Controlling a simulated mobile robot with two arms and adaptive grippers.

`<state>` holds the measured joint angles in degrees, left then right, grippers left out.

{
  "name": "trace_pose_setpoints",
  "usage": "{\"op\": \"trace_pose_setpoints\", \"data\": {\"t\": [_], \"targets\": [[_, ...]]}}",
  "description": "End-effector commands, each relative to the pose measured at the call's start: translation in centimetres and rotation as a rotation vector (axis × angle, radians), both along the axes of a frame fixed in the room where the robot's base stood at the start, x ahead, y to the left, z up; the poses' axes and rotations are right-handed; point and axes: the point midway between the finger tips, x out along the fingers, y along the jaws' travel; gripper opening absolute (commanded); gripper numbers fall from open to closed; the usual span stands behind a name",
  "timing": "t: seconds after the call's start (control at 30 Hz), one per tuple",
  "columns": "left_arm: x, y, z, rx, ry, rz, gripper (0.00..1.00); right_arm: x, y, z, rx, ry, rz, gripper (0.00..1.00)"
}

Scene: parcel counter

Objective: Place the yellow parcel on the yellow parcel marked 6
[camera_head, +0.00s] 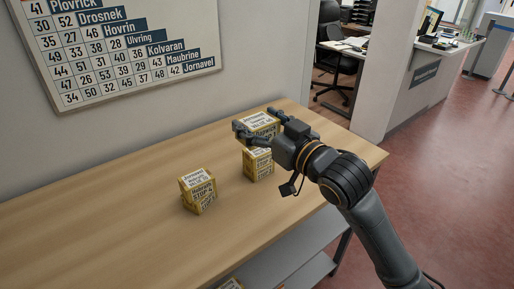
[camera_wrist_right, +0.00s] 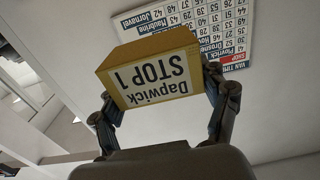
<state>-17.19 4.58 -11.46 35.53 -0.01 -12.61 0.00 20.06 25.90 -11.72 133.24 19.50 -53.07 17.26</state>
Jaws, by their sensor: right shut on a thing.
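My right gripper (camera_head: 257,121) is shut on a yellow parcel (camera_head: 263,123), gripped by its sides. In the right wrist view the held parcel (camera_wrist_right: 150,72) fills the space between the fingers; its white label reads "Dapwick STOP 1", upside down there. A second yellow parcel (camera_head: 258,166) stands on the counter, just below the held one in the head view; the gripper partly covers it. I cannot tell whether the two touch. Another yellow parcel (camera_head: 198,191) stands apart to the left, with labels that include "STOP 4". I cannot make out a 6 on any parcel. My left gripper is out of view.
The wooden counter (camera_head: 110,215) is bare at the left and front. A wall chart (camera_head: 122,50) with names and numbers hangs behind it. Part of another yellow parcel (camera_head: 232,284) shows below the counter's front edge, near a grey shelf (camera_head: 290,262).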

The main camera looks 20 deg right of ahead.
Motion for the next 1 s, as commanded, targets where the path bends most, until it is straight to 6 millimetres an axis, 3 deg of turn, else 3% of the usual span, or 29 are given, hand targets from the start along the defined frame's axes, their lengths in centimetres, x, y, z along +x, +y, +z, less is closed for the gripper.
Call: {"op": "trace_pose_setpoints", "data": {"t": [0.17,0.57,0.7,1.0], "targets": [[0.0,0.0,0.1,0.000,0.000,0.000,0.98,0.6,-0.2,-0.3,0.000,0.000,-0.001,0.33],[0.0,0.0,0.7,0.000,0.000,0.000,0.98,9.2,-2.7,-4.1,0.000,0.001,-0.004,0.33],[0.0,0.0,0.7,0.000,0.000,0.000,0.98,11.1,-3.2,-7.0,0.000,0.002,-0.002,0.33],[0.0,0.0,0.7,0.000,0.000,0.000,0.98,13.0,-3.7,-9.3,0.002,-0.002,-0.001,0.33]]}}
